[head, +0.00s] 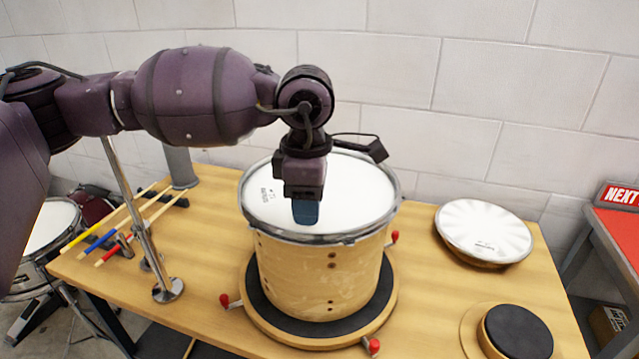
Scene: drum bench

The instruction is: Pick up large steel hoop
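The large steel hoop (318,239) is a shiny grey ring around the top of the wooden drum shell (325,280), circling the white drumhead (355,195). My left gripper (306,212) points down over the drumhead, inside the ring in the picture and close to its front edge. Its dark blue fingertip area shows as one block, so I cannot tell the gap between the fingers or whether they touch anything. The wrist hides part of the hoop's far side. My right gripper is not in view.
The drum stands on a round black-topped turntable (257,314) with red-tipped clamps. A white-headed drum part (484,232) lies at right, with a black pad (517,331) in front. Drumsticks (112,232) and a metal stand (143,240) are at left. A wall is behind.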

